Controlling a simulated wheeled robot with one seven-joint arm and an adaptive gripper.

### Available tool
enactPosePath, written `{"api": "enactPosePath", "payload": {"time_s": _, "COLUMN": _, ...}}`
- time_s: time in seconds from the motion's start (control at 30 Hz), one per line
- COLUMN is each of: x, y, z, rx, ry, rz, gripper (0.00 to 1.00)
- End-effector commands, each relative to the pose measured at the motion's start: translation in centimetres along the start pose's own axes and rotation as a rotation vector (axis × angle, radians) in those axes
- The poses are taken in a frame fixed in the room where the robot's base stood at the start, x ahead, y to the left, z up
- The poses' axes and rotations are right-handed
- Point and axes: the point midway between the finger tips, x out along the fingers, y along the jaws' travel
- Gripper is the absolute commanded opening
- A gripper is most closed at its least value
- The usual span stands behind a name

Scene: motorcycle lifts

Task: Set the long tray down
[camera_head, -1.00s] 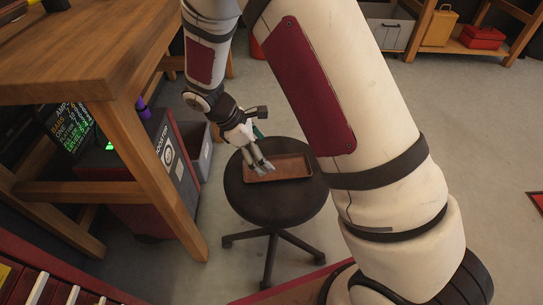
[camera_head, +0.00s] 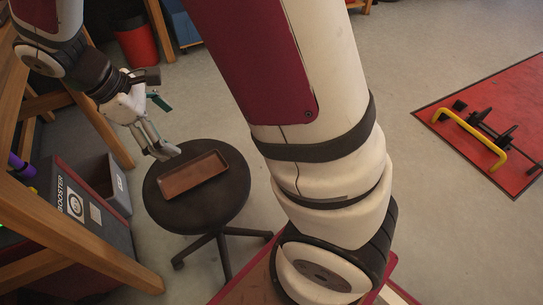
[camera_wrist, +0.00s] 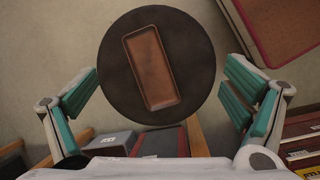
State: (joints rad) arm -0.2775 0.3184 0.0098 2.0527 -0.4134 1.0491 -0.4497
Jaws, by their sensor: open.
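The long tray (camera_head: 193,177) is a shallow brown rectangle lying flat on the round black seat of a stool (camera_head: 226,208). In the wrist view the tray (camera_wrist: 151,68) lies on the dark stool seat (camera_wrist: 195,55), beyond and between my fingers. My gripper (camera_head: 165,152) is beside the tray's upper-left end in the head view. In the wrist view my gripper (camera_wrist: 163,98) is wide open, its green-padded fingers far apart with nothing between them. The tray appears clear of the fingers.
A wooden workbench leg (camera_head: 75,235) and a booster box (camera_head: 92,205) stand left of the stool. A grey bin (camera_head: 112,185) is beside them. A red bucket (camera_head: 137,45) stands behind. A red mat (camera_head: 510,120) with a yellow bar (camera_head: 470,138) lies right. Open floor lies between.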

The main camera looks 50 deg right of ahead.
Motion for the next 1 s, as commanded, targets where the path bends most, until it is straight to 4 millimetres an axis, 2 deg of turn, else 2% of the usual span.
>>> {"api": "enactPosePath", "payload": {"time_s": 0.03, "x": -1.3, "y": -0.5, "z": 2.0, "rx": 0.064, "ry": 0.022, "rz": -0.007, "gripper": 0.94}}
{"api": "enactPosePath", "payload": {"time_s": 0.2, "x": -4.3, "y": -3.3, "z": 7.8, "rx": 0.272, "ry": 0.081, "rz": -0.053, "gripper": 0.94}}
{"api": "enactPosePath", "payload": {"time_s": 0.37, "x": -6.1, "y": -6.8, "z": 12.6, "rx": 0.458, "ry": 0.141, "rz": -0.101, "gripper": 0.94}}
{"api": "enactPosePath", "payload": {"time_s": 0.5, "x": -6.9, "y": -10.4, "z": 16.0, "rx": 0.614, "ry": 0.196, "rz": -0.149, "gripper": 0.94}}
{"api": "enactPosePath", "payload": {"time_s": 0.7, "x": -6.9, "y": -15.8, "z": 19.5, "rx": 0.815, "ry": 0.274, "rz": -0.221, "gripper": 0.94}}
{"api": "enactPosePath", "payload": {"time_s": 0.8, "x": -6.7, "y": -18.1, "z": 20.4, "rx": 0.893, "ry": 0.307, "rz": -0.254, "gripper": 0.94}}
{"api": "enactPosePath", "payload": {"time_s": 1.0, "x": -6.2, "y": -20.6, "z": 21.1, "rx": 0.975, "ry": 0.343, "rz": -0.291, "gripper": 0.94}}
